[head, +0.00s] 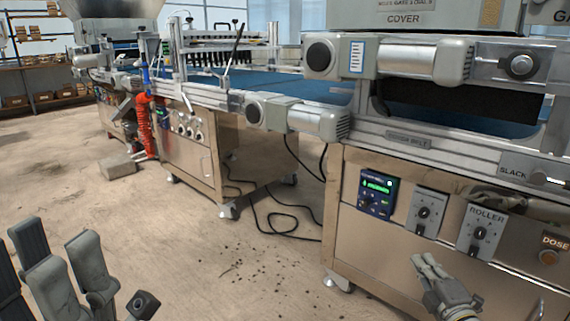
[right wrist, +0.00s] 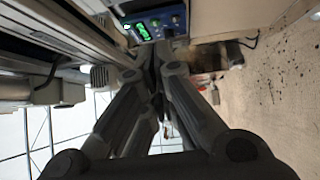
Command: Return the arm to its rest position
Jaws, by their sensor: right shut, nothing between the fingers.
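My right gripper (head: 428,266) is low at the right in the head view, in front of the seeder's control front, with its fingers together and nothing between them. In the right wrist view its fingers (right wrist: 157,58) also meet, pointing along the machine's side. The green-lit display panel (head: 377,190) is above and left of this gripper in the head view; it also shows at the top of the right wrist view (right wrist: 140,32). Grey finger parts of my left gripper (head: 62,268) fill the bottom left corner; its opening is unclear.
The blue belt (head: 290,86) runs back to a second steel cabinet (head: 190,160). A black cable (head: 270,215) and dark specks lie on the floor, which is otherwise mostly free.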

